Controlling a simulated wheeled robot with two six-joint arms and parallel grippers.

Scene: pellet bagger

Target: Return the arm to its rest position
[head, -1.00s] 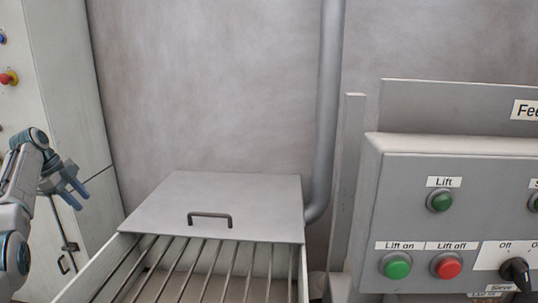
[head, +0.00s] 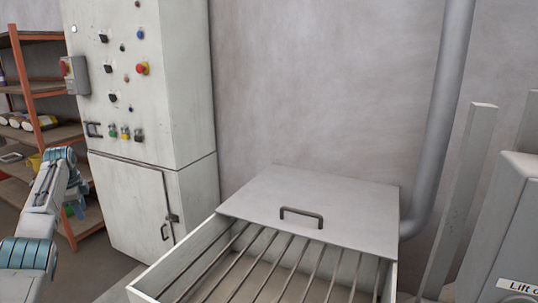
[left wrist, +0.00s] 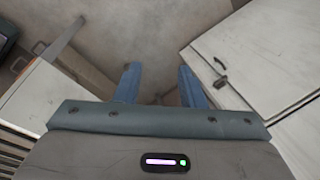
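My left arm comes in at the left edge of the head view, with its gripper (head: 75,205) pointing away and partly hidden behind the wrist. In the left wrist view the two blue fingers (left wrist: 160,86) are spread apart with only floor visible between them. The gripper is open and holds nothing. It is in front of the tall white cabinet, left of the grated hopper, and apart from both. My right gripper is not in view.
The white control cabinet (head: 135,85) stands behind the gripper. The hopper lid (head: 330,205) and its bars are to the right. An orange shelf rack (head: 28,85) is at the far left. A grey pipe (head: 447,110) runs down the wall.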

